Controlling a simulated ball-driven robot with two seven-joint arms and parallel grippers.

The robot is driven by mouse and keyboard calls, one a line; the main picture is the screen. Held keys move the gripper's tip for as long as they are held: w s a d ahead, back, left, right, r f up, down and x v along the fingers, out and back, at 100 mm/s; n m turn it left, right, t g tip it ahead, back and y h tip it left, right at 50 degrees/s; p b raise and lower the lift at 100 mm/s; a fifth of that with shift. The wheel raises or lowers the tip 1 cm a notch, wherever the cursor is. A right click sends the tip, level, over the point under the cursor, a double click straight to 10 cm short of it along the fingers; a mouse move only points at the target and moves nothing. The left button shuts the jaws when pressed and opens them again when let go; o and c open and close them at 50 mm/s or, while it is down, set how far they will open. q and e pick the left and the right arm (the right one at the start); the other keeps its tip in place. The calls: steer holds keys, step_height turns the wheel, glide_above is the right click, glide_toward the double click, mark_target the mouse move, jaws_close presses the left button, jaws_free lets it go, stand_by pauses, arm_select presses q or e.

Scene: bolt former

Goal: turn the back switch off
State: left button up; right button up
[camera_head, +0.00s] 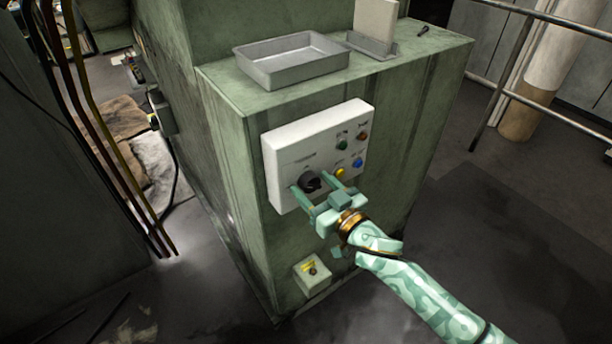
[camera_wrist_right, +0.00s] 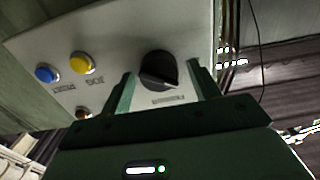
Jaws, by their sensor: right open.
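A black rotary switch (camera_head: 310,182) sits on the lower left part of the white control panel (camera_head: 285,143) on the green machine. My right gripper (camera_head: 316,188) is open at the panel, with its two fingers on either side of the black switch. In the right wrist view the black switch (camera_wrist_right: 159,70) shows between the fingers (camera_wrist_right: 165,92), and its knob appears tilted. I cannot tell whether the fingers touch it. A small box with a yellow label and a dark knob (camera_head: 312,271) is mounted lower on the machine. My left gripper does not show.
Yellow (camera_head: 340,173) and blue (camera_head: 357,163) buttons sit right of the switch, with green (camera_head: 342,146) and red (camera_head: 363,134) ones above. A metal tray (camera_head: 290,62) stands on the machine top. A railing (camera_head: 505,88) runs at the right.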

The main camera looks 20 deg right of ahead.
steer(key=shift+w+f, duration=0.1)
steer(key=shift+f, duration=0.05)
steer(key=c, duration=1.2)
steer(key=n, duration=0.2)
steer(key=shift+n, duration=0.3)
steer(key=n+p, duration=0.1)
steer(key=n, duration=0.4)
steer(key=o, duration=1.2)
steer(key=p+v, duration=0.1)
steer(key=v, duration=0.7)
